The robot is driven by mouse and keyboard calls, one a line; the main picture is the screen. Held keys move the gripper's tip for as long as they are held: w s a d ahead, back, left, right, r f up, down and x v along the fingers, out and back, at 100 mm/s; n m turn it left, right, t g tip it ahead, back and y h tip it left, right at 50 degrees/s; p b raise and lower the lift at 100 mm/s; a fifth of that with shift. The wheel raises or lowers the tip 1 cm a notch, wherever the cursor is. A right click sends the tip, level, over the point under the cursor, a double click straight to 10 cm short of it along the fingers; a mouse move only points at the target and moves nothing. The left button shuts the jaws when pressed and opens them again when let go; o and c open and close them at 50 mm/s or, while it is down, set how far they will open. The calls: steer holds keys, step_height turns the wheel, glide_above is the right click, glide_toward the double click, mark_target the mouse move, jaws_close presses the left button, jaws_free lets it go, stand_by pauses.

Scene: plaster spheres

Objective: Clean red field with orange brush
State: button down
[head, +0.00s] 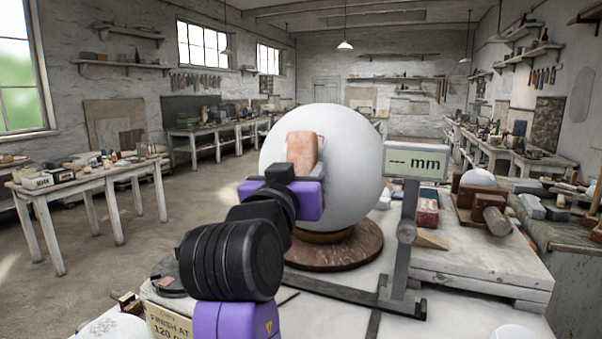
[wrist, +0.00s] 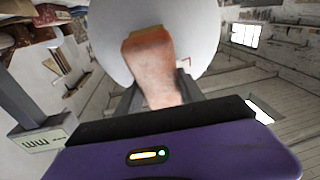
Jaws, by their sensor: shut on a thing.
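A large white plaster sphere (head: 345,165) rests on a round brown wooden base (head: 345,250). My gripper (head: 297,187) is in front of its left side, shut on the orange brush (head: 303,148). The brush points upward in the head view and overlaps the sphere. In the wrist view the brush (wrist: 152,75) stands out from the jaws toward the sphere (wrist: 195,25); I cannot tell whether it touches. A small thin reddish mark (wrist: 185,62) shows right of the brush in the wrist view. No full red field is visible; the brush and gripper hide part of the sphere.
A measuring stand with a display reading "-- mm" (head: 415,162) stands close right of the sphere. Blocks and a mallet (head: 492,215) lie on the slab at right. A small sign (head: 168,322) is at the front left. Open floor lies left.

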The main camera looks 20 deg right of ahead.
mark_target(300, 150)
steer(key=shift+w+d+r+p, duration=0.1)
steer(key=shift+w+r+p, duration=0.1)
steer(key=shift+r+p, duration=0.4)
steer(key=shift+w+d+r+p, duration=0.1)
steer(key=shift+w+r+p, duration=0.15)
steer(key=shift+r, duration=0.55)
steer(key=shift+w+d+r+p, duration=0.1)
steer(key=shift+w+r+p, duration=0.05)
steer(key=shift+r+p, duration=0.45)
steer(key=shift+s+a+f+b, duration=0.1)
steer(key=shift+s+f+b, duration=0.1)
steer(key=shift+f+b, duration=0.5)
steer(key=shift+s+a+f+b, duration=0.1)
steer(key=shift+s+f+b, duration=0.15)
steer(key=shift+f+b, duration=0.4)
steer(key=shift+s+a+f+b, duration=0.1)
steer(key=shift+s+f+b, duration=0.1)
steer(key=shift+f+b, duration=0.45)
steer(key=shift+w+d+r+p, duration=0.1)
steer(key=shift+w+r+p, duration=0.1)
steer(key=shift+r+p, duration=0.45)
steer(key=shift+w+d+r+p, duration=0.1)
steer(key=shift+w+r+p, duration=0.15)
steer(key=shift+r+p, duration=0.35)
steer(key=shift+w+d+r+p, duration=0.15)
steer(key=shift+r+p, duration=0.25)
steer(key=shift+r, duration=0.45)
steer(key=shift+a+f, duration=0.1)
steer(key=shift+f, duration=0.05)
